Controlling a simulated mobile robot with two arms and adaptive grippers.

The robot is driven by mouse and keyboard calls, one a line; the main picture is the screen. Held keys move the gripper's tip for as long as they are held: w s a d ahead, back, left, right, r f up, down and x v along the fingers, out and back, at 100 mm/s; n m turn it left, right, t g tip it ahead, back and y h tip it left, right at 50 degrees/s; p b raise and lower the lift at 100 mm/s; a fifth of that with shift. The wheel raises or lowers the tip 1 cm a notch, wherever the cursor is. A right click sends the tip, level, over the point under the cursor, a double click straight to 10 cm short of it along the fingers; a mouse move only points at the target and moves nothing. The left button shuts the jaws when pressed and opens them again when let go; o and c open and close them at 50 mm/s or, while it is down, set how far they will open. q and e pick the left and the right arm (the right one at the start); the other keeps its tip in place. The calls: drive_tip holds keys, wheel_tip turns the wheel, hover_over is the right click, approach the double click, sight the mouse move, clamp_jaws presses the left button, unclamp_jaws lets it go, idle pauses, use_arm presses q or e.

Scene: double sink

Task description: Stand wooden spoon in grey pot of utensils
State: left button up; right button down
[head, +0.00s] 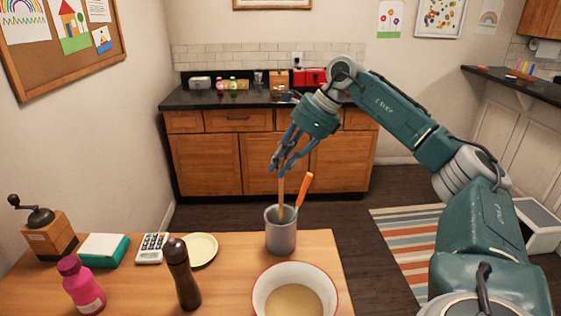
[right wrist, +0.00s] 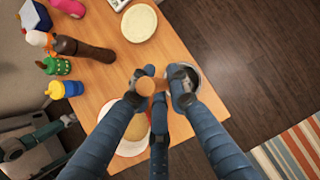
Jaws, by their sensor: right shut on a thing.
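The grey pot (head: 281,236) stands on the wooden table near its back right edge, with an orange-handled utensil (head: 304,188) leaning out to the right. My right gripper (head: 281,170) is above the pot, shut on the wooden spoon (head: 281,189). The spoon points down, nearly upright, and its lower part meets the pot's mouth; I cannot tell how deep it goes. In the right wrist view the spoon (right wrist: 148,86) shows between the fingers, and a finger partly hides the pot (right wrist: 188,72).
A white bowl (head: 258,290) with tan contents stands in front of the pot. A dark pepper mill (head: 183,275), pale plate (head: 201,249), calculator (head: 152,248), pink bottle (head: 82,287) and wooden grinder (head: 50,238) occupy the table's left. Floor lies beyond the table's right edge.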

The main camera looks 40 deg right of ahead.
drive_tip(key=shift+f+b, duration=1.45)
drive_tip(key=shift+f, duration=0.95)
drive_tip(key=c, duration=1.6)
unclamp_jaws()
drive_tip(key=shift+v, duration=6)
